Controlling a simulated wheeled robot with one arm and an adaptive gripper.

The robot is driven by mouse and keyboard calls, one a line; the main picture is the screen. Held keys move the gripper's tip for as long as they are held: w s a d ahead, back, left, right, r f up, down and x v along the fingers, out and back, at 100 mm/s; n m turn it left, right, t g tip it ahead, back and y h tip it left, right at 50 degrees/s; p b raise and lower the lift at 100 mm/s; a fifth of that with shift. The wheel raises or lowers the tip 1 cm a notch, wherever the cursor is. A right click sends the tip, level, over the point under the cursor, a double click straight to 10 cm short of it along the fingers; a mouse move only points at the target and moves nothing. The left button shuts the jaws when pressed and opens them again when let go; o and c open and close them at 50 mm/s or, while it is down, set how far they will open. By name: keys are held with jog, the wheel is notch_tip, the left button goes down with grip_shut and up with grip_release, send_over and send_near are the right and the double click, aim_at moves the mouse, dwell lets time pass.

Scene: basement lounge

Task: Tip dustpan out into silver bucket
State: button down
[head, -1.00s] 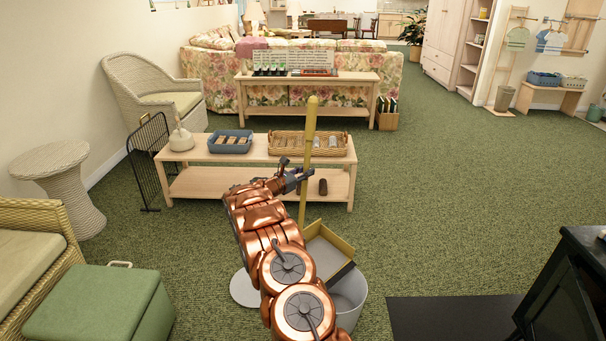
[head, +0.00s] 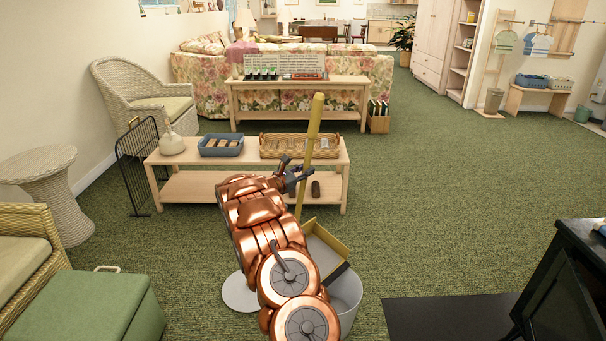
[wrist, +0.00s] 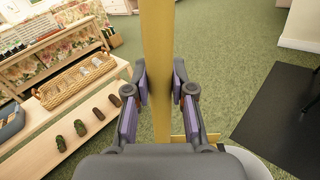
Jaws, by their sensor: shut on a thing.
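The dustpan has a long yellow upright handle (head: 311,140) and a yellow-rimmed pan (head: 326,246) with a grey inside. My gripper (head: 298,178) is shut on the handle, which leans slightly in the head view. In the wrist view the handle (wrist: 158,60) runs between the two fingers of my gripper (wrist: 160,88). The silver bucket (head: 347,297) stands on the floor below the pan, partly hidden by my arm and the pan. The pan overlaps the bucket's rim in the head view; I cannot tell whether they touch. The pan's contents are not clear.
A low wooden bench (head: 190,187) with a blue tray (head: 221,145) and a wicker basket (head: 272,146) stands just beyond my gripper. A green ottoman (head: 85,308) is at the lower left. A dark mat (head: 450,318) and black cabinet (head: 575,265) are at right. Carpet beyond the mat is clear.

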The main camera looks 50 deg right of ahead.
jog(key=s+a+m+b, duration=0.1)
jog(key=s+m+b, duration=0.3)
jog(key=s+b, duration=0.9)
jog(key=s+a+f+m+b, duration=0.1)
jog(key=s+m+b, duration=0.3)
jog(key=s+b, duration=1)
jog(key=shift+s+a, duration=0.55)
jog(key=shift+s, duration=2.35)
dwell(2.6)
